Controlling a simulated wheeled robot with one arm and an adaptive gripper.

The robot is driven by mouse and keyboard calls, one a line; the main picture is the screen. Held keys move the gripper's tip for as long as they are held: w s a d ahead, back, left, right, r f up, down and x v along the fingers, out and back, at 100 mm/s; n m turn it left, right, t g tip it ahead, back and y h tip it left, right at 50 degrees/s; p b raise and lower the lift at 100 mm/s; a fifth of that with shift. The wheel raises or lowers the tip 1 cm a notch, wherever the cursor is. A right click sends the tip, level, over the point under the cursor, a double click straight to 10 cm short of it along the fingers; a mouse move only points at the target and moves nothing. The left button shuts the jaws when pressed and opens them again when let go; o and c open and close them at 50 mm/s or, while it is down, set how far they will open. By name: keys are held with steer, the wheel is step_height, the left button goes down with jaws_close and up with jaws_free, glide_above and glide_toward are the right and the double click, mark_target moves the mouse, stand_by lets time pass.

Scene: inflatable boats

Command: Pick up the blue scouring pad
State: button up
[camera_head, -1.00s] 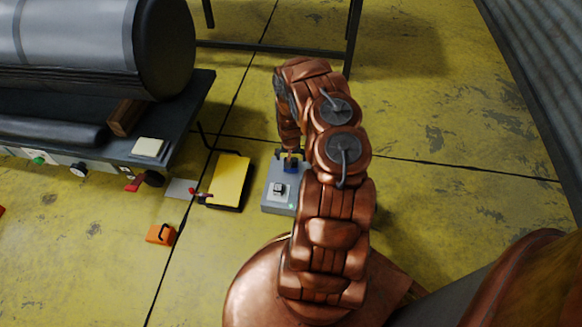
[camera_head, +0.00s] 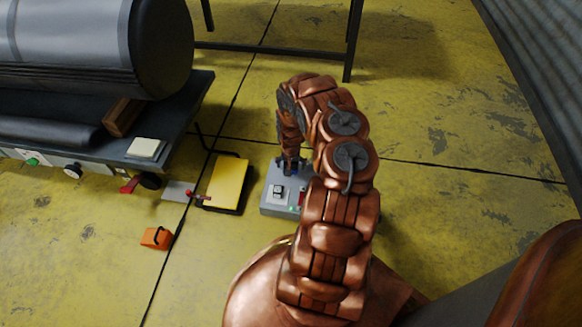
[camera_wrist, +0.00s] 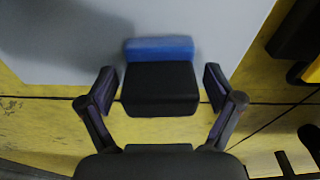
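The blue scouring pad (camera_wrist: 160,48) shows in the wrist view as a blue strip along the far edge of a dark block; the block's near part looks black. It sits against the flat top of a grey box. My gripper (camera_wrist: 157,90) is open, with one finger on each side of the dark block and a gap on both sides. In the head view my gripper (camera_head: 291,166) is over the back of the grey box (camera_head: 270,207) and hides most of the pad.
The grey box carries a small black-and-white switch (camera_head: 278,190). An orange block (camera_head: 156,238) is on the floor. A dark bench (camera_head: 190,105) with a large cylinder stands at upper left.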

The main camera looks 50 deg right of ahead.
steer(key=c, duration=1)
steer(key=shift+r, duration=0.1)
step_height(320, 180, up, 10)
steer(key=p, duration=0.5)
steer(key=shift+p, duration=0.3)
steer(key=o, duration=0.6)
steer(key=c, duration=0.5)
